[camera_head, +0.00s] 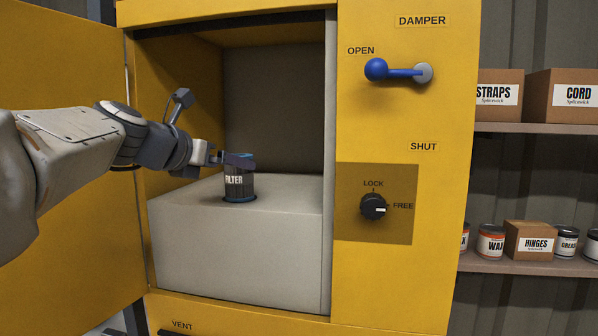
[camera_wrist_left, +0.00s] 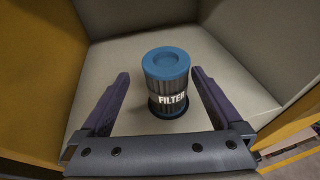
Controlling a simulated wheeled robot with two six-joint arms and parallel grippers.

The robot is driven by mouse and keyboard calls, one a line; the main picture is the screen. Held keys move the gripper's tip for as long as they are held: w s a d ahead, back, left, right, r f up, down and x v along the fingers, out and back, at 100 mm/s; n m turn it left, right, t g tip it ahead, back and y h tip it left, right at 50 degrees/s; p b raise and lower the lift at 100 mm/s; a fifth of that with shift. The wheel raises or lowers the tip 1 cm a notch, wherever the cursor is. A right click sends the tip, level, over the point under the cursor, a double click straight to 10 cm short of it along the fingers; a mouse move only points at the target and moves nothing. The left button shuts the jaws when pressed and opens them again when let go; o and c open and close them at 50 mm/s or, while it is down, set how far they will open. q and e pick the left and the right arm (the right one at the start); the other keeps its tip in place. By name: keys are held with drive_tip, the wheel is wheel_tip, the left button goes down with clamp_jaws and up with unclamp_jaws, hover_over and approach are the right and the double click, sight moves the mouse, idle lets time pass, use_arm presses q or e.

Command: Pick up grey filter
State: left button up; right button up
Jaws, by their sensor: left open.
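The grey filter (camera_head: 240,186) stands upright on a pale block (camera_head: 240,252) inside the open yellow cabinet. It has a dark ribbed body, a blue top and a white FILTER label. In the left wrist view the filter (camera_wrist_left: 168,85) stands ahead of and between my open left gripper's (camera_wrist_left: 160,80) two fingers, with space on each side. In the head view my left gripper (camera_head: 232,160) reaches in from the left at the height of the filter's top and partly covers it. My right gripper is not in view.
The cabinet door (camera_head: 65,200) stands open at left. The right panel carries a blue damper lever (camera_head: 378,69) at OPEN and a black knob (camera_head: 373,206) with its white mark towards FREE. Shelves (camera_head: 530,267) with boxes and cans are further right.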

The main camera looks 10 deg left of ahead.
use_arm(q)
drive_tip(key=p+x, duration=0.1)
drive_tip(key=x, duration=0.2)
drive_tip(key=d+p+x, duration=0.1)
drive_tip(key=x, duration=0.2)
drive_tip(key=shift+s, duration=0.1)
drive_tip(key=shift+w+f, duration=0.1)
drive_tip(key=shift+w, duration=0.15)
drive_tip(key=c, duration=1.4)
